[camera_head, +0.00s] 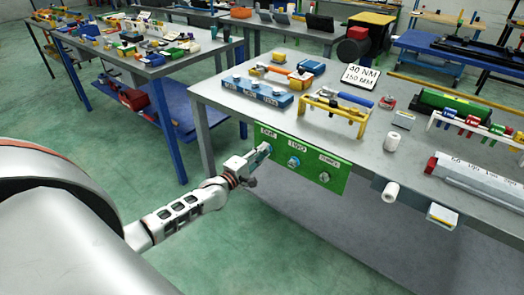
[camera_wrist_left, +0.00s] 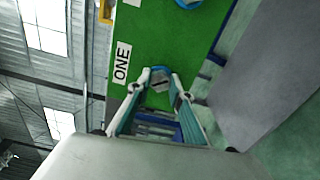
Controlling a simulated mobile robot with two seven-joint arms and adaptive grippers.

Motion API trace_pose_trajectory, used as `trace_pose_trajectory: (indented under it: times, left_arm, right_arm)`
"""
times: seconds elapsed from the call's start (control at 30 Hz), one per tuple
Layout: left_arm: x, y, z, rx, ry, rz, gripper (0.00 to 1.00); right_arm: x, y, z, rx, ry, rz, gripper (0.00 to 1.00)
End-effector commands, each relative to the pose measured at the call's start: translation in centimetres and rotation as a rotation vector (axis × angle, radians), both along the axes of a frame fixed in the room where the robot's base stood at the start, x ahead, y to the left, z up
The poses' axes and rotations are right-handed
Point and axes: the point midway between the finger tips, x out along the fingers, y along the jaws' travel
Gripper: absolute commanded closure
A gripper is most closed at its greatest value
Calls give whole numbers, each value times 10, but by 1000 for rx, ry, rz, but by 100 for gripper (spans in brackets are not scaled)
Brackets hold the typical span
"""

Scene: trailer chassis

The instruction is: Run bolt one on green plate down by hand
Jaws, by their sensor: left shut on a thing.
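The green plate (camera_head: 309,164) hangs at the front edge of the grey workbench, with labels ONE, TWO and THREE. Bolt two (camera_head: 293,161) sits in a blue ring, and bolt three (camera_head: 324,177) is at the plate's right end. My left gripper (camera_head: 261,154) reaches the plate's left end, below label ONE. In the left wrist view the left gripper (camera_wrist_left: 163,82) is shut on the grey head of bolt one (camera_wrist_left: 160,77), beside the ONE label (camera_wrist_left: 122,63). A blue ring shows behind the head. The fingers hide part of the bolt. My right gripper is not in view.
The workbench (camera_head: 372,150) carries a blue block (camera_head: 257,93), a yellow rack (camera_head: 335,115) and a 40 NM, 150 MM sign (camera_head: 361,76). White rolls (camera_head: 391,193) are near its front edge. Green floor is open in front of it.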

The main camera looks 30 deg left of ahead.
Motion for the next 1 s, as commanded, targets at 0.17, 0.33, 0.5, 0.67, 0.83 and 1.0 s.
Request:
trace_pose_trajectory:
  times: [0.17,0.33,0.5,0.67,0.83,1.0]
  left_arm:
    - [-2,0,-1,169,-8,-1,100]
    - [-2,-1,-3,330,-20,-1,100]
    - [-2,-1,-4,490,-31,-2,100]
    - [-2,-1,-4,643,-43,-2,100]
    - [-2,0,-4,803,-55,-4,100]
    - [-3,-1,-5,965,-68,-4,100]
  right_arm:
    - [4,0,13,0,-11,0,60]
    - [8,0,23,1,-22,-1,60]
    - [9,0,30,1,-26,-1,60]
    - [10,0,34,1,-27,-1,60]
    - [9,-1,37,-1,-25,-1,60]
    - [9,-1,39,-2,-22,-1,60]
